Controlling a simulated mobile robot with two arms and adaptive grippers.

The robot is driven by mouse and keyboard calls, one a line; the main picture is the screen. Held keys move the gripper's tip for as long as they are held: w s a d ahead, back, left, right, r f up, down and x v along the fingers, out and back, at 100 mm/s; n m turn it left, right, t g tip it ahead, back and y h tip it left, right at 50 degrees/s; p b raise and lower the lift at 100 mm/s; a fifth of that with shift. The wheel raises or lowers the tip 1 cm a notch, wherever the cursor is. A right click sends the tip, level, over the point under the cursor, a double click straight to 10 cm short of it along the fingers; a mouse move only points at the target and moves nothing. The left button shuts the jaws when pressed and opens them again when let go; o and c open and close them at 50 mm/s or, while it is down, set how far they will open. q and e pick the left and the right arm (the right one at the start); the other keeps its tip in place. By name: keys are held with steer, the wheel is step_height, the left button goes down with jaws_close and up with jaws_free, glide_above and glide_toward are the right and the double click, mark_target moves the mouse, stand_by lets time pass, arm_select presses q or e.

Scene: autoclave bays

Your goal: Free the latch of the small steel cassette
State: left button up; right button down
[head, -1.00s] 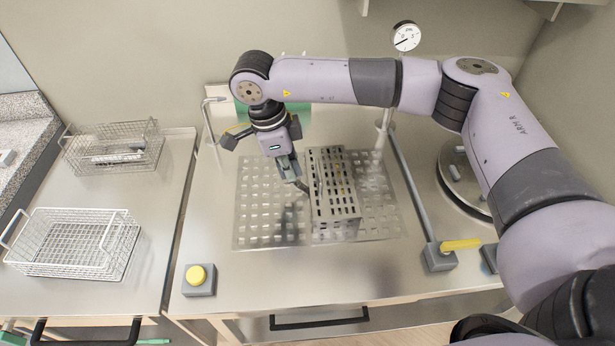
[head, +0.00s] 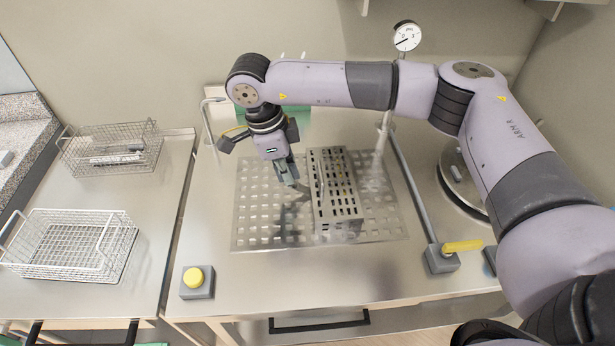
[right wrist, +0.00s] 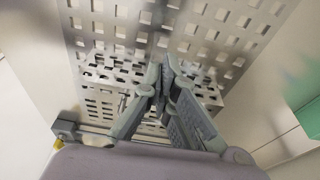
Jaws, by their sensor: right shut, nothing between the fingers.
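The small steel cassette (head: 347,200), a slotted metal box, stands on the perforated plate (head: 262,229) in the middle of the worktop. Its slotted metal also shows in the right wrist view (right wrist: 103,72), beyond the fingers. My right gripper (head: 291,184) is left of the cassette, pointing down, with a small gap between them. Its fingers meet at the tips in the right wrist view (right wrist: 164,72) and hold nothing. I cannot make out the latch or whether it is free. My left gripper is not in view.
Two wire baskets stand on the left counter, one at the back (head: 112,150) and a white one in front (head: 72,245). A yellow button (head: 196,278) is at the front left. A yellow-handled lever (head: 460,246) and a round lid (head: 462,180) are on the right.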

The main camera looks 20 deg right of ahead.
steer(key=shift+a+f+b, duration=0.1)
steer(key=shift+f+b, duration=0.1)
steer(key=shift+b, duration=0.1)
steer(key=shift+a+r, duration=0.1)
steer(key=shift+w+a+r, duration=0.1)
steer(key=shift+w+a, duration=0.05)
steer(key=shift+a, duration=0.3)
steer(key=shift+w+a+r, duration=0.1)
steer(key=shift+w+a, duration=0.05)
steer(key=shift+a, duration=0.3)
steer(key=p+v, duration=0.2)
steer(key=v, duration=0.4)
steer(key=shift+a, duration=0.35)
steer(key=shift+w, duration=0.1)
steer(key=v, duration=1.2)
